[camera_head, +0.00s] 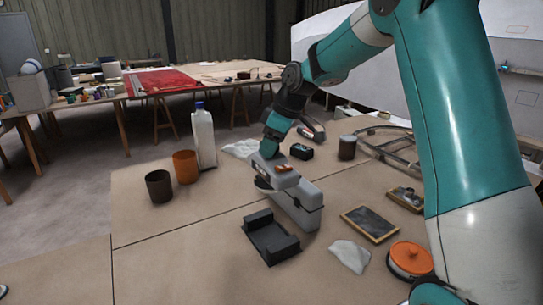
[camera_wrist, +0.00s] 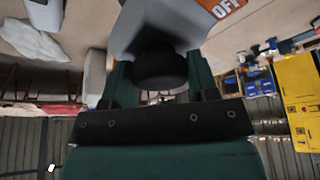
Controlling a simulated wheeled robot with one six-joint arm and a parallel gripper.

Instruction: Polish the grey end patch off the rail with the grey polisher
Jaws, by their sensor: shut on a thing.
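My gripper (camera_head: 270,153) is shut on the grey polisher (camera_head: 282,178), which has an orange label. In the wrist view a dark round part sits between my green fingers (camera_wrist: 160,75), and the polisher's grey body (camera_wrist: 150,22) shows an orange label reading OFF. In the head view the polisher is just above or against a grey latched case (camera_head: 306,211); I cannot tell whether they touch. A curved metal frame, perhaps the rail (camera_head: 385,150), lies at the right back of the table. I cannot make out a grey end patch on it.
A black cradle (camera_head: 268,243) stands empty in front of the case. A white bottle (camera_head: 204,140), an orange cup (camera_head: 186,167) and a brown cup (camera_head: 159,187) stand left. A framed dark pad (camera_head: 370,223) and an orange-lidded tin (camera_head: 410,258) lie right.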

